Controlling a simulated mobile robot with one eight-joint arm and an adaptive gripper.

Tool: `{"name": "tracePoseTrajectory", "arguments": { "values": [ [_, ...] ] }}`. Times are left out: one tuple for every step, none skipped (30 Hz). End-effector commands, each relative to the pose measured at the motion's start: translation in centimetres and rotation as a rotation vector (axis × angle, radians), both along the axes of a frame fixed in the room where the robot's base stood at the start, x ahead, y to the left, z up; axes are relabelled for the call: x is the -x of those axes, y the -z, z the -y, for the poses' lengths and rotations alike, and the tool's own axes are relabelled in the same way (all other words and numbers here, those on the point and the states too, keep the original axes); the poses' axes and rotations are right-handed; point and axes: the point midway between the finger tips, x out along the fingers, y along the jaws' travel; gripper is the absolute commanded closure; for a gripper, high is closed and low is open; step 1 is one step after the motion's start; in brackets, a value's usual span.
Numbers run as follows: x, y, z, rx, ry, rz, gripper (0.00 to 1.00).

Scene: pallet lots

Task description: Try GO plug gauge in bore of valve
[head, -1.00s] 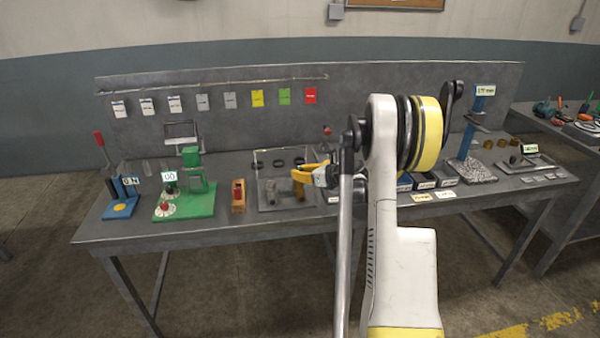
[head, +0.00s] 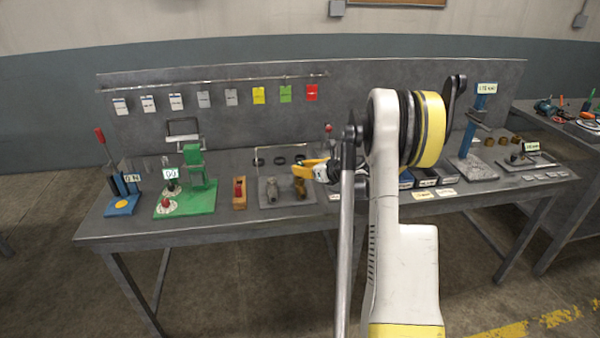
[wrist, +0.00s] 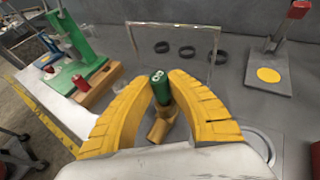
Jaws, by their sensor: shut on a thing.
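My gripper (wrist: 158,92) has its yellow fingers closed on a green plug gauge (wrist: 158,82), whose round end with pale marks faces the wrist camera. A brass valve (wrist: 160,128) shows just below the gauge between the fingers. Whether the gauge's far end is in the bore, touching or apart is hidden. In the head view my gripper (head: 306,171) is just above and behind the brass valve (head: 300,187).
A wooden block (head: 239,204) with a red gauge stands left of the tray, beside a green press (head: 194,165). Black rings (wrist: 190,51) lie behind, within a thin upright frame. A red-topped stand (wrist: 285,40) is nearby.

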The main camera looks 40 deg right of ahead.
Motion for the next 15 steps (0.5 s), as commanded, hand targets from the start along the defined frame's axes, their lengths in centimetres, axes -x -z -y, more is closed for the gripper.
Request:
{"name": "tracePoseTrajectory", "arguments": {
  "values": [
    [0.0,-0.5,0.0,0.000,0.000,0.000,1.00],
    [0.0,-0.6,0.0,0.000,0.000,0.000,1.00],
    [0.0,-0.9,0.0,0.000,0.000,0.000,1.00],
    [0.0,-1.0,0.0,0.000,0.000,0.000,1.00],
    [0.0,-1.2,0.0,0.000,0.000,0.000,1.00],
    [0.0,-1.4,0.0,0.000,0.000,0.000,1.00],
    [0.0,-1.6,0.0,0.000,0.000,0.000,1.00],
    [0.0,-1.8,0.0,0.000,0.000,0.000,1.00],
    [0.0,-2.0,0.0,0.000,0.000,0.000,1.00],
    [0.0,-2.1,0.0,0.000,0.000,0.000,1.00],
    [0.0,-2.3,0.0,0.000,0.000,0.000,1.00],
    [0.0,-2.5,0.0,0.000,0.000,0.000,1.00],
    [0.0,-2.7,0.0,0.000,0.000,0.000,1.00],
    [0.0,-2.8,0.0,0.000,0.000,0.000,1.00],
    [0.0,-3.1,0.0,0.000,0.000,0.000,1.00]
  ]
}}
